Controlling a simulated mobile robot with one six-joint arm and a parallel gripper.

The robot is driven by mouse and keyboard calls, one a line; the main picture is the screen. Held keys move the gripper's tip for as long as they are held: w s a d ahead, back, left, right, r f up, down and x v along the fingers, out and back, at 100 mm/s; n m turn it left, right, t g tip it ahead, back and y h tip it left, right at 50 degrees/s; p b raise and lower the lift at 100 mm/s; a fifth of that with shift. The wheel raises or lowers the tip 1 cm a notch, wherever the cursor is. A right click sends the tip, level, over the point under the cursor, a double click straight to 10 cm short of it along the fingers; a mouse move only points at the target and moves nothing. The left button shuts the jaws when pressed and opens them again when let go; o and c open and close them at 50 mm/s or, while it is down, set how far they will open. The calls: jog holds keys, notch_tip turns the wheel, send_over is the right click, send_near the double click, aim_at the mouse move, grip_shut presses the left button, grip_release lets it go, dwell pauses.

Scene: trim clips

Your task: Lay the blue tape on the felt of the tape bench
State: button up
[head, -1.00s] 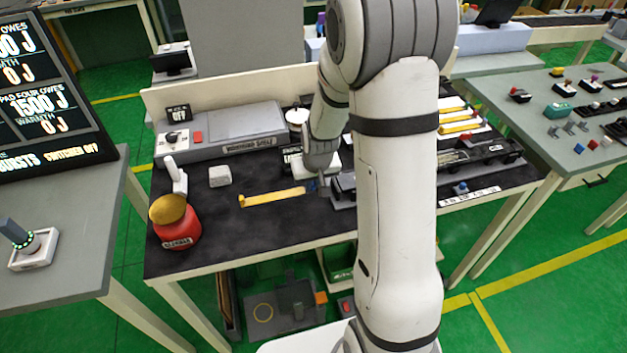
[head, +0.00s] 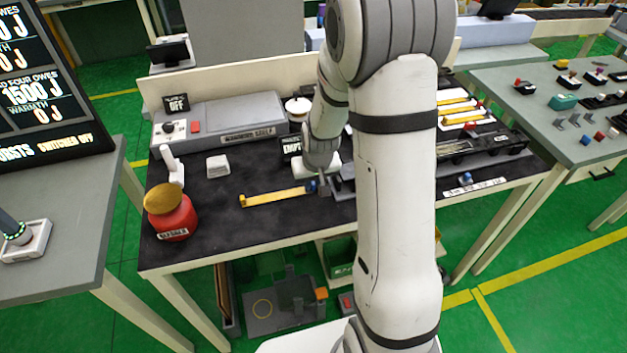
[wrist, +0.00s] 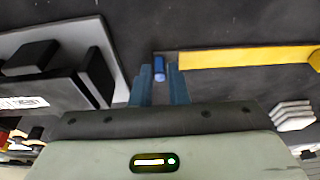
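The blue tape (wrist: 160,68) is a small blue piece seen between the tips of my gripper (wrist: 161,84) in the wrist view. In the head view it shows as a small blue spot (head: 311,186) close to the right end of a yellow strip. My gripper (head: 322,186) points down, low over the dark felt (head: 240,225) of the tape bench. Its two blue fingers stand apart on either side of the tape, with narrow dark gaps. Whether the tape rests fully on the felt is hard to tell.
The yellow strip (head: 273,197) lies just left of the tape. A white block (head: 217,166) and a red pot (head: 172,220) with a tan top stand further left. A dark fixture on a grey plate (wrist: 45,75) is close beside my gripper. The front felt is clear.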

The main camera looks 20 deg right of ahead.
jog(key=o, duration=0.4)
jog(key=v, duration=0.7)
jog(key=shift+r+b, duration=0.4)
jog(key=shift+s, duration=0.1)
jog(key=s+a+r, duration=0.1)
jog(key=s+r, duration=0.5)
jog(key=s, duration=0.3)
jog(key=s+a+r, duration=0.1)
jog(key=s+r, duration=0.5)
jog(key=s, duration=0.4)
